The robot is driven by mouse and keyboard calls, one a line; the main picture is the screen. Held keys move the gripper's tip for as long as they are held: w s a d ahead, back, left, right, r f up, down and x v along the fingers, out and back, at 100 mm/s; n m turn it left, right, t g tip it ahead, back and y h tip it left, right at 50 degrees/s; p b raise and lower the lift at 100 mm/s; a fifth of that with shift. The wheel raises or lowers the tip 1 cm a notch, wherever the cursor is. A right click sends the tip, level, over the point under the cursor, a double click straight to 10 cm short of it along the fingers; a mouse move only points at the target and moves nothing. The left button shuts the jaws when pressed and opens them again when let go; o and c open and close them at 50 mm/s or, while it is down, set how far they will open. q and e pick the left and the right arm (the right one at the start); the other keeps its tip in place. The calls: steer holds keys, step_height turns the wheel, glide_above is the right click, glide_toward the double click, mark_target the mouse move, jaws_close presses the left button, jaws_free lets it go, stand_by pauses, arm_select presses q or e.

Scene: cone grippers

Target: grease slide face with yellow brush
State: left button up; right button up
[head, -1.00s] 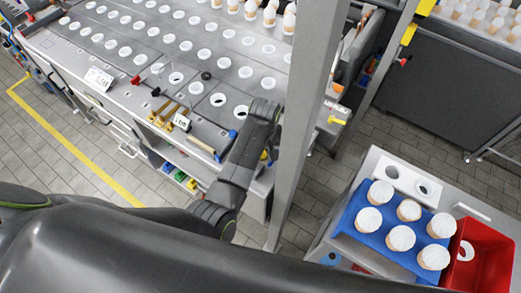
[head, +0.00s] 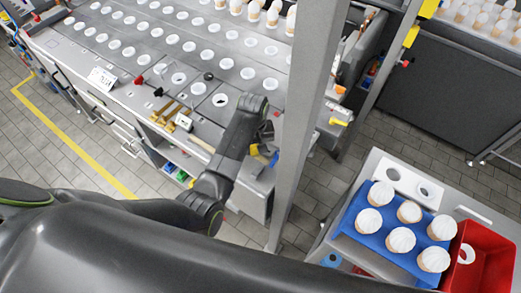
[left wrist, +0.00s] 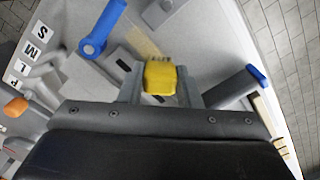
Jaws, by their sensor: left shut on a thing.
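In the left wrist view my left gripper (left wrist: 160,92) is shut on the yellow brush (left wrist: 160,75), whose block and short ragged bristle edge show between the two fingers. In the head view my left gripper (head: 266,132) is at the front right edge of the grey machine table, partly hidden by its own wrist. Grey machine surfaces with dark slots lie just beyond the brush in the left wrist view; I cannot tell which is the slide face or whether the brush touches it. My right gripper is not in view.
A blue ring-ended tool (left wrist: 103,28) and a blue-ended bar (left wrist: 257,76) lie close to the gripper. A steel post (head: 303,110) stands just right of my arm. A cart (head: 375,165) with a blue cone tray (head: 352,215) and red bin (head: 488,250) stands at the lower right.

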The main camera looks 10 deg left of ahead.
arm_select(q)
steer(key=shift+w+a+f, duration=0.1)
steer(key=shift+w+a, duration=0.05)
steer(key=shift+a, duration=0.4)
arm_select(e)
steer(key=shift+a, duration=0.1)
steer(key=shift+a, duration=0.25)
arm_select(q)
steer(key=shift+w+r, duration=0.1)
steer(key=shift+r, duration=0.45)
step_height(320, 180, up, 4)
steer(key=shift+r, duration=0.5)
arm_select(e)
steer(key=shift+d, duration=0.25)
